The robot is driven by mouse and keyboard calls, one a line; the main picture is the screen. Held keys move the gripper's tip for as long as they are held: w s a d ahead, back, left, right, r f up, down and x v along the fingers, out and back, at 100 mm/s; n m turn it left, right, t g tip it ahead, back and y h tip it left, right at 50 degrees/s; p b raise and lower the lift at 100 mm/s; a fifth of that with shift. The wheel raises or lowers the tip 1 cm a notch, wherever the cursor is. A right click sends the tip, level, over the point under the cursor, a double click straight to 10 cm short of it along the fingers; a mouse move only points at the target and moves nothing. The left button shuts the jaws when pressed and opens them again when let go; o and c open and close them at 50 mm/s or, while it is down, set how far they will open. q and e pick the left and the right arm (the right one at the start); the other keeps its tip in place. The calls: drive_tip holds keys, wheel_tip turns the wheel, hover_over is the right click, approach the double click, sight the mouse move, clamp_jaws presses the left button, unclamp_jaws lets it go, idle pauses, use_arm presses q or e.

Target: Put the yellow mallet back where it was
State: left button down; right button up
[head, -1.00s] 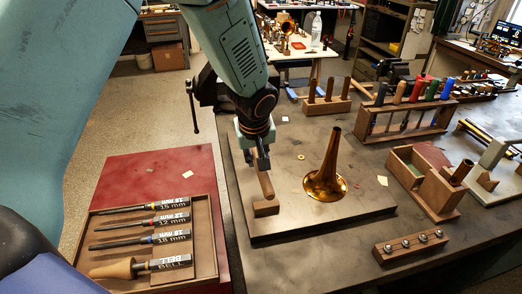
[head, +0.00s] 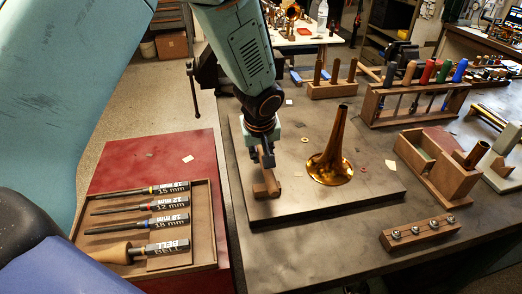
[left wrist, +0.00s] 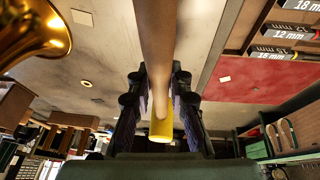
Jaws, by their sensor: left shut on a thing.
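My left gripper (head: 262,160) is shut on the yellow mallet, over the left part of the board on the bench. In the left wrist view, the mallet's brown wooden length (left wrist: 155,45) runs between the fingers, and its yellow end (left wrist: 161,126) shows there. In the head view, the mallet's brown wood (head: 268,178) shows just under the fingers, at a small wooden block (head: 266,192) on the board. I cannot tell whether mallet and block touch. The gripper hides much of the mallet. My right gripper is in neither view.
A brass bell (head: 330,168) stands on the board (head: 300,207) just right of the gripper. A wooden rack of pegs (head: 332,88) is behind. A tray of labelled rods (head: 207,230) lies left on a red surface. A block with metal studs (head: 420,232) is front right.

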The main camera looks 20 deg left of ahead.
use_arm(q)
drive_tip(key=shift+f, duration=0.45)
drive_tip(key=shift+s+a, duration=0.2)
drive_tip(key=shift+s, duration=0.1)
drive_tip(key=shift+w+d+f, duration=0.1)
drive_tip(key=shift+w+d, duration=0.05)
drive_tip(key=shift+w, duration=0.15)
drive_tip(key=shift+b, duration=0.3)
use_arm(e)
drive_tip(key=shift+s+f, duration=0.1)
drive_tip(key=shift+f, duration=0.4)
use_arm(q)
drive_tip(key=shift+s+f, duration=0.15)
drive_tip(key=shift+s, duration=0.1)
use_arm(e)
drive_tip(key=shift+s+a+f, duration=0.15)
use_arm(q)
drive_tip(key=shift+f+b, duration=0.1)
drive_tip(key=shift+b, duration=0.2)
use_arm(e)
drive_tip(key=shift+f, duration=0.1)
use_arm(q)
drive_tip(key=shift+w+f, duration=0.2)
drive_tip(key=shift+f, duration=0.05)
drive_tip(key=shift+b, duration=0.3)
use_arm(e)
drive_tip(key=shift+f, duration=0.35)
use_arm(q)
drive_tip(key=shift+s, duration=0.1)
